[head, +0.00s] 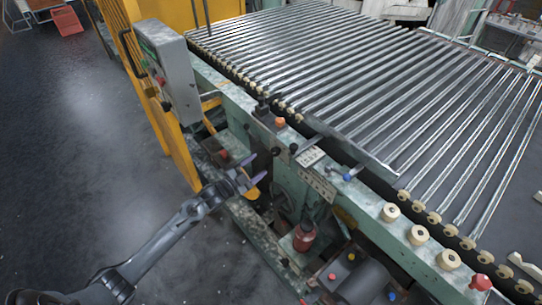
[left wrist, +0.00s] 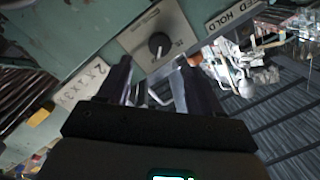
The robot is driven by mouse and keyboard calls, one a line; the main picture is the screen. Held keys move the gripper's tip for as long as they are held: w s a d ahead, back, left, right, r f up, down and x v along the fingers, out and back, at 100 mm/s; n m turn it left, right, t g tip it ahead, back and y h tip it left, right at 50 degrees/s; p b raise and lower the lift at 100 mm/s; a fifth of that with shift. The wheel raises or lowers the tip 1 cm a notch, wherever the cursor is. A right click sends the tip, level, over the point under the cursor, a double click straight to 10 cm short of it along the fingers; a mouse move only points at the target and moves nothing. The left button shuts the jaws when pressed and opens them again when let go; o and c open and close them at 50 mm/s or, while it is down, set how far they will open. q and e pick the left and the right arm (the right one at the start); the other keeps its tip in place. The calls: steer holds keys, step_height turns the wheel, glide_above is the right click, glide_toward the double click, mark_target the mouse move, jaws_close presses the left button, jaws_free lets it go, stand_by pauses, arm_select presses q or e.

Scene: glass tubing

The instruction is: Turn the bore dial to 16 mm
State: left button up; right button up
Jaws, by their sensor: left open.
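A round black dial knob (left wrist: 158,45) sits on a pale square plate on the green machine panel in the left wrist view. Small marks surround it, too small to read, so I cannot tell its setting. My left gripper (left wrist: 157,68) is open and empty. Its two dark fingers stand apart, below and to either side of the knob, and do not visibly grip it. In the head view my left gripper (head: 247,184) is beside the green machine's near side. I cannot make out the dial there. My right gripper is not in view.
The green machine frame (head: 238,97) carries rows of glass tubes (head: 340,75). A grey control box (head: 168,75) and yellow guard (head: 165,125) stand at the left. A red bottle (head: 304,237) and small levers are near my gripper.

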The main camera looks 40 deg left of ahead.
mark_target(274, 153)
arm_select(q)
steer(key=w, duration=0.2)
steer(key=w+b, duration=0.1)
steer(key=w, duration=0.2)
steer(key=w+d, duration=0.1)
steer(key=w, duration=0.2)
steer(key=shift+w+b, duration=0.2)
steer(key=shift+b, duration=0.15)
steer(key=c, duration=1.1)
steer(key=shift+o, duration=0.2)
